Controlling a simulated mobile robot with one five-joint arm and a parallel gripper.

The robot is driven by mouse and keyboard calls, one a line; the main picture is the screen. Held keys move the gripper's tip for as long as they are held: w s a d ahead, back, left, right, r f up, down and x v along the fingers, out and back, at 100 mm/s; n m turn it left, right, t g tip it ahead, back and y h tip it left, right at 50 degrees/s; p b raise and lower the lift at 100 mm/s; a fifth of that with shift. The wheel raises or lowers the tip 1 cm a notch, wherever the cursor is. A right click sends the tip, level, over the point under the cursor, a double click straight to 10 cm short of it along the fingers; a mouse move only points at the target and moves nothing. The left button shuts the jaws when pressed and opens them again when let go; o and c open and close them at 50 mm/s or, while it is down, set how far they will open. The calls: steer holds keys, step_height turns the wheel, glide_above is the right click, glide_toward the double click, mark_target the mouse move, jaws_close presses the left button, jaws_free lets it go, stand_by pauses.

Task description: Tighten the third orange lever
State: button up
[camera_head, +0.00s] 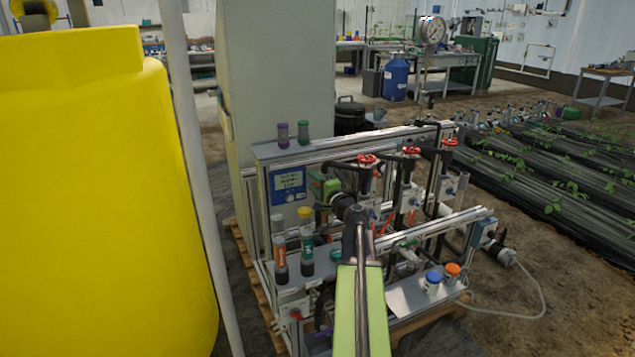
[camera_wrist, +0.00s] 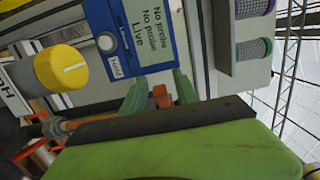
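My gripper (camera_head: 325,188) is beside the blue controller on the skid, with its green body partly hidden by my dark wrist. In the wrist view its two green fingers (camera_wrist: 160,90) stand apart. A small orange piece (camera_wrist: 160,96) shows between them; I cannot tell whether it is a lever or whether the fingers touch it. Narrow orange levers (camera_head: 385,222) show below the red handwheels in the head view, partly hidden by pipes. Orange-red parts (camera_wrist: 40,152) also show at the lower left of the wrist view. Which lever is third is unclear.
The blue controller (camera_head: 289,185) and red handwheels (camera_head: 367,159) crowd the skid. A yellow-capped bottle (camera_wrist: 62,68) is close by in the wrist view. A yellow tank (camera_head: 95,200) and white pole (camera_head: 195,150) stand left. Blue and orange caps (camera_head: 452,269) sit at front right.

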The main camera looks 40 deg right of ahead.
steer(key=shift+s+d, duration=0.15)
steer(key=shift+c, duration=0.2)
steer(key=shift+s+d, duration=0.2)
steer(key=shift+d, duration=0.05)
steer(key=c, duration=0.7)
steer(key=shift+d, duration=0.1)
jaws_close()
steer(key=shift+s+d, duration=0.15)
